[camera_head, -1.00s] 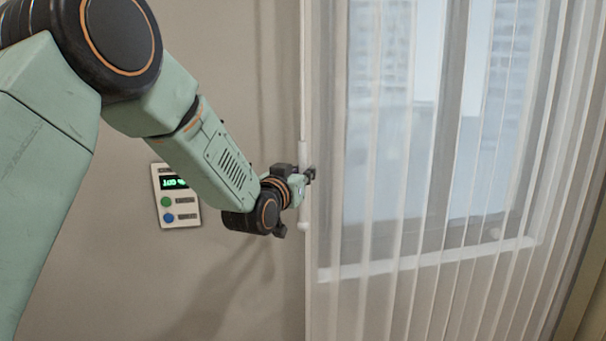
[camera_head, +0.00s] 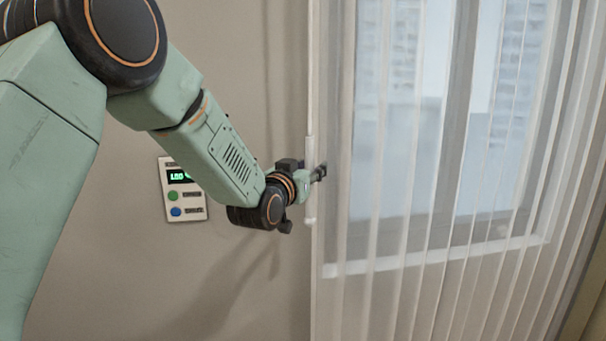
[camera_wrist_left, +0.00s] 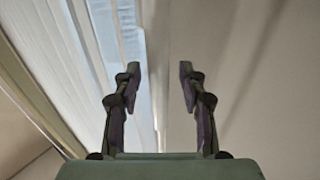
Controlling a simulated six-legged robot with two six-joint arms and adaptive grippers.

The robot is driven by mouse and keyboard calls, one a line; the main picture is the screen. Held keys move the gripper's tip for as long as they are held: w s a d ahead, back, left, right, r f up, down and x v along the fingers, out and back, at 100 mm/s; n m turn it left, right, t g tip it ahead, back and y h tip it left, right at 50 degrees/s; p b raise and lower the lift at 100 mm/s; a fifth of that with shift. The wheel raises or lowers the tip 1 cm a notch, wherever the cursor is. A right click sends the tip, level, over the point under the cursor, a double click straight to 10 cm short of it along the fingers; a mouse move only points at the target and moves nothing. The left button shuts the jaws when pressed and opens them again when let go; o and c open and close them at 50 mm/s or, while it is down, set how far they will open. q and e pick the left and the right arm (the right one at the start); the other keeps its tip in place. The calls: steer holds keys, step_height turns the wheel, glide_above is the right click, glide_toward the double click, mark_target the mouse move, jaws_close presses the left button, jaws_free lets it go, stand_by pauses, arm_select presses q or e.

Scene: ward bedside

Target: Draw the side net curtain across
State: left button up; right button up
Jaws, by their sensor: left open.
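The sheer white net curtain (camera_head: 385,240) hangs in vertical folds over the window on the right of the head view. A white wand (camera_head: 310,190) with a thicker handle hangs along its left edge. My left gripper (camera_head: 321,172) is at the wand's handle, with its fingertips by the curtain's left edge. In the left wrist view the two fingers (camera_wrist_left: 160,75) are apart, with the curtain (camera_wrist_left: 85,60) on their left and plain wall on their right. Whether the wand lies between the fingers is hard to tell. My right gripper is not in view.
A small wall panel (camera_head: 184,190) with a green display and green and blue buttons is left of my left wrist. The window (camera_head: 450,110) shows through the curtain. The beige wall below my arm is bare.

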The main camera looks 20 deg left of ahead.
arm_select(q)
steer(key=s, duration=1.2)
steer(key=shift+w, duration=0.1)
steer(key=s+d+f+n+g+b, duration=0.1)
steer(key=s+f+g, duration=0.25)
steer(key=f, duration=0.65)
steer(key=s+d+f+g+b, duration=0.1)
steer(key=s+f+g+b, duration=0.2)
steer(key=f, duration=0.7)
steer(key=s+d+f+n+g, duration=0.1)
steer(key=s+d+f+g, duration=0.3)
steer(key=f, duration=0.6)
steer(key=s+f+g+b, duration=0.2)
steer(key=s+f+g, duration=0.1)
steer(key=s+f, duration=0.9)
steer(key=s+f+m+g+b, duration=0.1)
steer(key=s+f+g+b, duration=0.2)
steer(key=s+f, duration=0.8)
steer(key=s+a+g, duration=0.1)
steer(key=s, duration=0.4)
steer(key=shift+s+f+m, duration=0.3)
steer(key=shift+s+f, duration=0.1)
